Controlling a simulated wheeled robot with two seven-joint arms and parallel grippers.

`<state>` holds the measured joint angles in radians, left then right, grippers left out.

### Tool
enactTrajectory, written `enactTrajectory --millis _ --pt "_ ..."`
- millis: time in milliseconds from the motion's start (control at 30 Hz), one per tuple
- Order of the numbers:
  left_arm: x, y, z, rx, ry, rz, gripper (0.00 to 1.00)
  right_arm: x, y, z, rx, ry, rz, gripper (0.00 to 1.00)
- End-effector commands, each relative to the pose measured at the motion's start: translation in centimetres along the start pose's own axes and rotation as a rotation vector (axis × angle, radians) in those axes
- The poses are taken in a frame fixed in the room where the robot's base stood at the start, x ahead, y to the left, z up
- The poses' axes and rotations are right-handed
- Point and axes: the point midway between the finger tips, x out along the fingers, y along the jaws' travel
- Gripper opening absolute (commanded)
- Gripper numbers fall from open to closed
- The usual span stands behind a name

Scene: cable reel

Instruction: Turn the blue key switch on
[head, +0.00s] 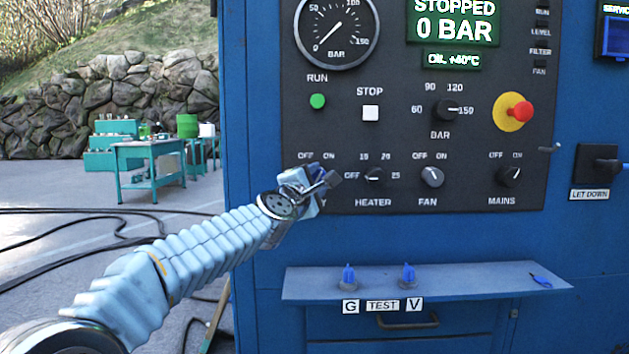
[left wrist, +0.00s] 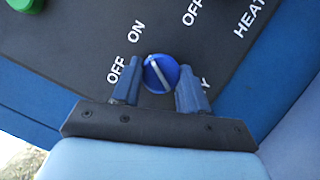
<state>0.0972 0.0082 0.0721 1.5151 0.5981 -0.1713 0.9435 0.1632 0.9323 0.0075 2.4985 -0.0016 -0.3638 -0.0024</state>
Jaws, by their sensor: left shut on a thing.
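The blue key switch (left wrist: 160,73) is a round blue knob with a white line, in the left wrist view. It sits on the dark panel beside OFF and ON labels. The line is slanted, its upper end pointing roughly toward ON. My left gripper (left wrist: 157,88) has one finger on each side of the knob and is shut on it. In the head view, my left gripper (head: 325,182) is at the panel's lower left, under OFF and ON, and hides most of the switch. My right gripper is not in view.
The heater knob (head: 374,176) is close to the right of my gripper, then the fan knob (head: 432,177) and mains knob (head: 509,176). A shelf (head: 460,285) with blue test valves (head: 348,276) juts out below. A red emergency button (head: 514,111) is further right.

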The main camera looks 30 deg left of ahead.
Motion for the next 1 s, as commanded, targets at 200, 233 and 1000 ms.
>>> enactTrajectory --millis 200,233,1000 --pt "0.0 -0.1 0.0 0.001 -0.001 -0.002 0.69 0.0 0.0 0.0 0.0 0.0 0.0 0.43" --pt "0.0 -0.1 0.0 0.001 -0.001 -0.002 0.69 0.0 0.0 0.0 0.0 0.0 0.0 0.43" --pt "-10.8 0.0 0.0 0.001 -0.001 0.001 0.69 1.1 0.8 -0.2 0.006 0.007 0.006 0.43"
